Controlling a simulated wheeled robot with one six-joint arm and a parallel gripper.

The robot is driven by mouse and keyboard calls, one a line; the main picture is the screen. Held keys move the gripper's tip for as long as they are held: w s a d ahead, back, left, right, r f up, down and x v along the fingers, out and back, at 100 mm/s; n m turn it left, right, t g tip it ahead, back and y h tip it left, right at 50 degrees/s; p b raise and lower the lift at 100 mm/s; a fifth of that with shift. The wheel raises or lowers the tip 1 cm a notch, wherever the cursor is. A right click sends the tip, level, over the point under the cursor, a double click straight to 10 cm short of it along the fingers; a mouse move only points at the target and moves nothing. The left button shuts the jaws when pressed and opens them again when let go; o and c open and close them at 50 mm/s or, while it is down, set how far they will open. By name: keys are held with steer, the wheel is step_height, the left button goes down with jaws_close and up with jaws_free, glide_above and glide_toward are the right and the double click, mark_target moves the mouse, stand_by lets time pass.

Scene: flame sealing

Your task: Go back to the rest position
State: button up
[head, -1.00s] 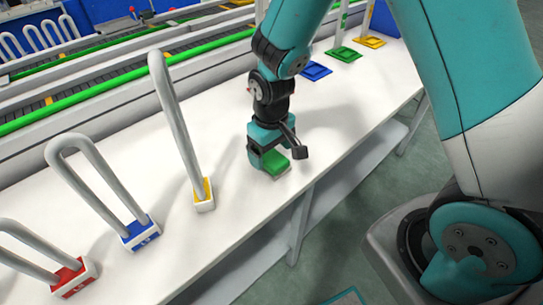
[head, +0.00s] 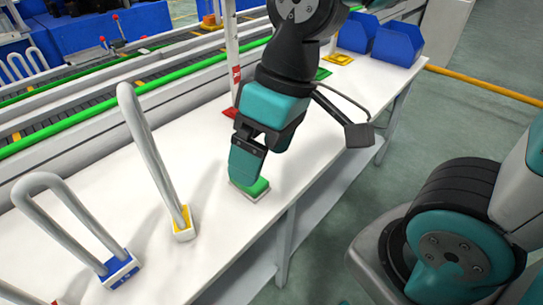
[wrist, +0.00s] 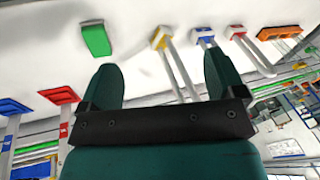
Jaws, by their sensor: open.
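My gripper (head: 247,160) is open and empty, with its fingers pointing down over the white table (head: 80,180). In the head view it overlaps the far part of a green block on a pale base (head: 250,189). In the wrist view, the two spread fingers of my gripper (wrist: 163,82) have nothing between them. The green block (wrist: 96,41) lies on the table beyond the left finger, apart from it.
Grey loops stand in a yellow base (head: 183,225) and a blue base (head: 118,270) to the left. A red base (head: 231,113) and blue bins (head: 397,44) are farther back. A conveyor with a green rail (head: 110,95) runs behind the table.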

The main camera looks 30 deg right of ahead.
steer(key=shift+n+y, duration=0.3)
steer(key=shift+s+a+r+p, duration=0.15)
steer(key=shift+s+r+p, duration=0.35)
steer(key=shift+s+r, duration=0.3)
steer(key=shift+s+a+r+p, duration=0.1)
steer(key=shift+s+r+p, duration=0.35)
steer(key=shift+s+r, duration=0.35)
steer(key=shift+f, duration=0.1)
